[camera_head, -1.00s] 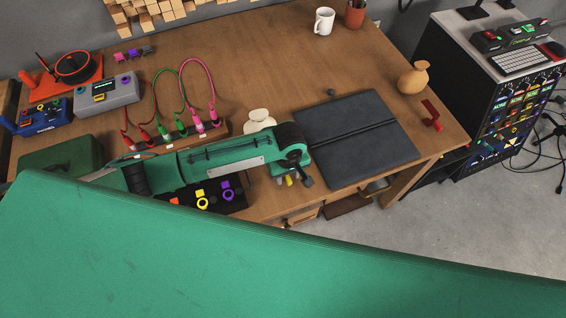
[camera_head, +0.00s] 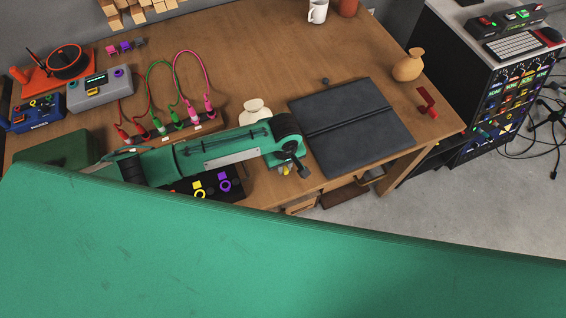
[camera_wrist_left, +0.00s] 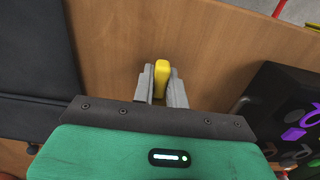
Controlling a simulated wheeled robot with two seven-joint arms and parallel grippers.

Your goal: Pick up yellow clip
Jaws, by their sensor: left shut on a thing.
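The yellow clip (camera_wrist_left: 161,78) is between the two grey fingers of my left gripper (camera_wrist_left: 161,88) in the left wrist view, and the fingers are shut on it. Its upper end sticks out past the fingertips over the brown wood. In the head view, my left gripper (camera_head: 288,171) is near the table's front edge, just left of the dark folder. A small bit of the yellow clip (camera_head: 286,170) shows below the wrist; the rest is hidden by my arm. I cannot tell whether the clip touches the table. My right gripper is not in view.
A black tray with coloured rings (camera_head: 238,190) lies left of the gripper, and a dark folder (camera_head: 350,128) lies right of it. A rack with coloured cables (camera_head: 205,122) stands behind my arm. The back middle of the table (camera_head: 240,50) is clear.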

